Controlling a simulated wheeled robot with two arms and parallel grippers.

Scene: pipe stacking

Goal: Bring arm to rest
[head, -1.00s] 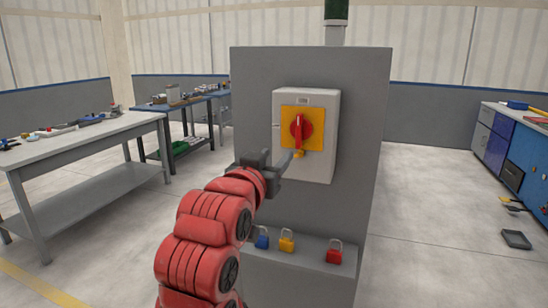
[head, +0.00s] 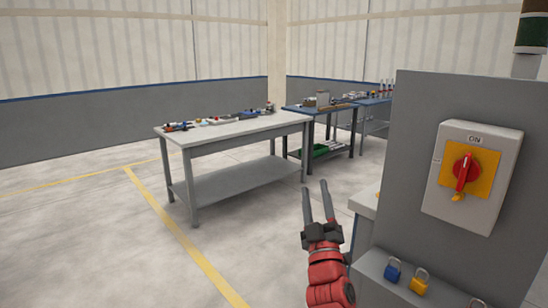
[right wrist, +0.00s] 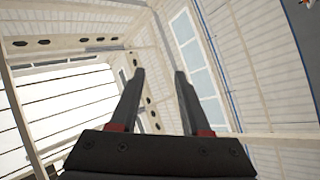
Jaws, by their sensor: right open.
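My right gripper (head: 318,200) points upward in front of the grey cabinet's left side in the head view. Its two fingers are apart with nothing between them. The right wrist view also shows the open fingers (right wrist: 158,95), with walls and roof beams behind. The red arm below it comes in from the bottom edge. My left gripper is in neither view.
A grey cabinet (head: 445,100) stands at right with a switch box (head: 492,150) bearing a red handle (head: 465,172). A blue padlock (head: 393,270) and a yellow padlock (head: 419,281) sit on its ledge. A workbench (head: 240,138) stands left; the floor between is clear.

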